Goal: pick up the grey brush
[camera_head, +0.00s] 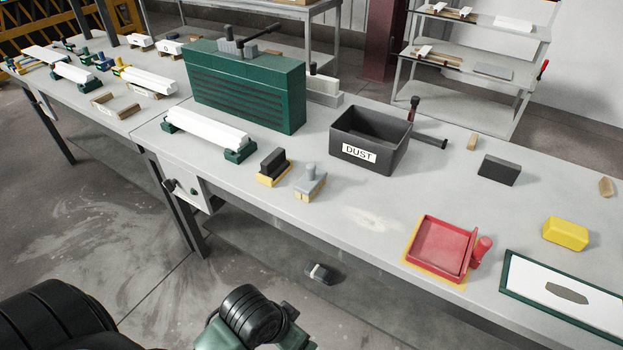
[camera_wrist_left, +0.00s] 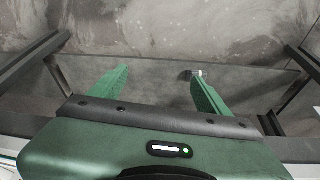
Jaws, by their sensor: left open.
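In the head view, green and black parts of my arm show low in front of the bench, with the fingers not clear. My right gripper is not in view.
The black DUST bin (camera_head: 395,137) stands behind and right of the brush. White bars (camera_head: 207,128) on green supports lie to its left. A red dustpan (camera_head: 440,248) is at the right front. The bench top between brush and dustpan is clear.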

